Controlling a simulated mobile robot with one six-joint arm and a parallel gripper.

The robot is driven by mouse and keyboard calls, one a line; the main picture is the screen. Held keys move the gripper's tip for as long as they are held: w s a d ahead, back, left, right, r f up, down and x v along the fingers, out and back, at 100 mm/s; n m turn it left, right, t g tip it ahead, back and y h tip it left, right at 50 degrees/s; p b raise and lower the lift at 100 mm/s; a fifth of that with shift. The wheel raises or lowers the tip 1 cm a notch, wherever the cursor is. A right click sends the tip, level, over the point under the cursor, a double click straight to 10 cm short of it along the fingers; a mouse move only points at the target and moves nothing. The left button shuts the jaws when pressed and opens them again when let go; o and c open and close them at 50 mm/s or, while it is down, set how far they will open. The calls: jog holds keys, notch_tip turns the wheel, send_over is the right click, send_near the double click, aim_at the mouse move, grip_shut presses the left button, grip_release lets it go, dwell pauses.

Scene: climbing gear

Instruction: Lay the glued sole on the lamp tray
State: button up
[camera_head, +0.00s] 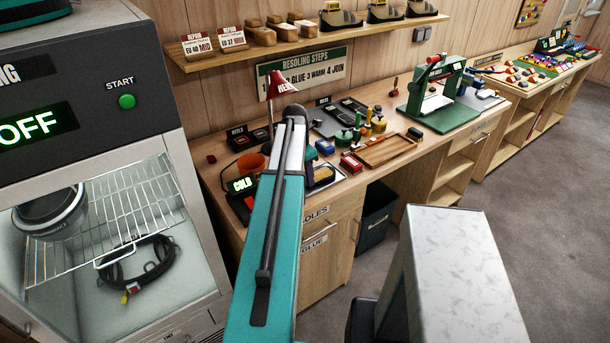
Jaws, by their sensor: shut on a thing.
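My gripper is not visible; my teal arm link (268,250) rises through the middle of the head view and covers part of the bench. The glued sole cannot be made out. A lamp with a red shade (281,86) stands on the bench behind the top of my arm. A display reading COLD (242,184) stands left of my arm. A small shallow tray (338,179) shows just right of my arm, partly hidden by it. I cannot tell whether it is the lamp tray.
A wooden tray (405,147), small bottles and a green press (437,112) occupy the bench to the right. An orange pot (251,163) is left of my arm. An open-fronted cabinet with a wire rack (130,213) stands at left. The floor (540,210) at right is clear.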

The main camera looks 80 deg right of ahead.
jog(key=shift+f, duration=0.1)
jog(key=o, duration=1.3)
jog(key=shift+r, duration=0.2)
jog(key=shift+w+a+r+b, duration=0.2)
jog(key=shift+r+b, duration=0.25)
jog(key=shift+r, duration=1.5)
jog(key=shift+w+a+r+b, duration=0.25)
jog(key=shift+r+b, duration=0.25)
jog(key=shift+r, duration=1.45)
jog(key=shift+w+a+r+b, duration=0.2)
jog(key=shift+r+b, duration=0.25)
jog(key=shift+r, duration=1.5)
